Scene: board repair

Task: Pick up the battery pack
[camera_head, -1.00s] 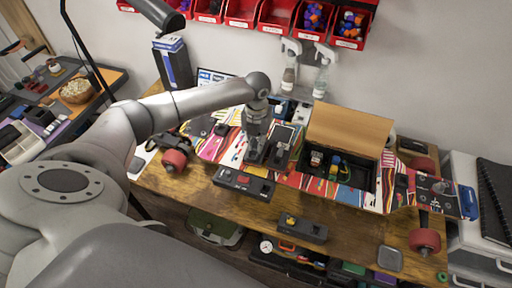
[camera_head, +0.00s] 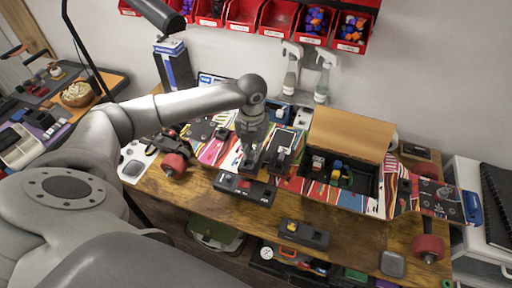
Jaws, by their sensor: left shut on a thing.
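My left gripper (camera_head: 249,158) points down over the left part of the colourful skateboard deck (camera_head: 214,151). It is shut on a small dark block, apparently the battery pack (camera_head: 250,167), which is largely hidden by the fingers and blends with them. I cannot tell whether the block touches the deck. A black box with a red part (camera_head: 245,188) lies just in front of it on the bench. A black box with a yellow part (camera_head: 303,233) lies nearer the bench's front edge. My right gripper is not in view.
An open compartment with a raised wooden lid (camera_head: 351,133) holds coloured parts, right of my gripper. A grey device (camera_head: 286,143) lies close to the gripper. Red wheels (camera_head: 174,164) stand at the deck's ends. Two spray bottles (camera_head: 322,82) stand at the back. The bench front (camera_head: 200,196) has bare wood.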

